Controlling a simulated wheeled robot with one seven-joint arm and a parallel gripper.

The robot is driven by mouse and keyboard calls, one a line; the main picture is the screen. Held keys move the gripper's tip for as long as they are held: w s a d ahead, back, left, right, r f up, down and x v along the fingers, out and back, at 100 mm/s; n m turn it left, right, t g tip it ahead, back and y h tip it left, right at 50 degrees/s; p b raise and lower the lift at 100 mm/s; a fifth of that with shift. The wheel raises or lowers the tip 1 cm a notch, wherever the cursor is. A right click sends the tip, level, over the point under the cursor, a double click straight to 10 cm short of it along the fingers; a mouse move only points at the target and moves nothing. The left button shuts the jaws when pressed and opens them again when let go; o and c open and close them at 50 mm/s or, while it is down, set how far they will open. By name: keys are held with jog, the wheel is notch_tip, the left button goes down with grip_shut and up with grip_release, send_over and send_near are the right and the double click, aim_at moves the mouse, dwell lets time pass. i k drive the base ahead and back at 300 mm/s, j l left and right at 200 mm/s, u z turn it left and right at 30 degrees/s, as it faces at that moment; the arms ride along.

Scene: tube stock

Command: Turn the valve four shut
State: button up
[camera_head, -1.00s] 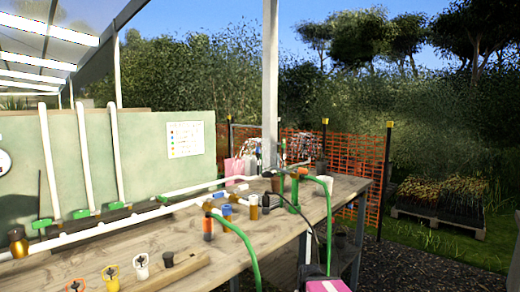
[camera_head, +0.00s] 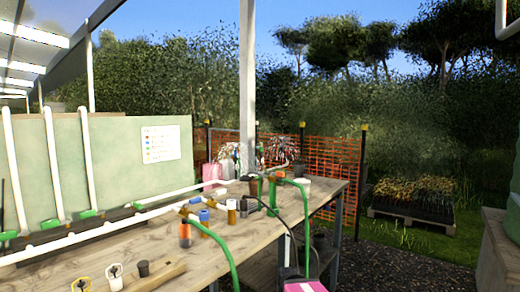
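Green fittings sit along the white pipe at the foot of the pale green panel, one at the left edge (camera_head: 8,235), one beside it (camera_head: 50,223) and one further right (camera_head: 87,213). A blue-topped fitting (camera_head: 204,215) is on the pipework mid-bench. I cannot tell which part is valve four or how its handle stands. My gripper is not in view.
The wooden bench (camera_head: 120,252) runs to the right, with green hoses (camera_head: 225,247) over its front edge. A pink item (camera_head: 304,286) shows at the bottom. Gravel (camera_head: 400,262) lies open between. Orange mesh (camera_head: 335,180) stands behind.

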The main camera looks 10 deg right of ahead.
aim_at(138, 206)
jog(key=u, duration=1.35)
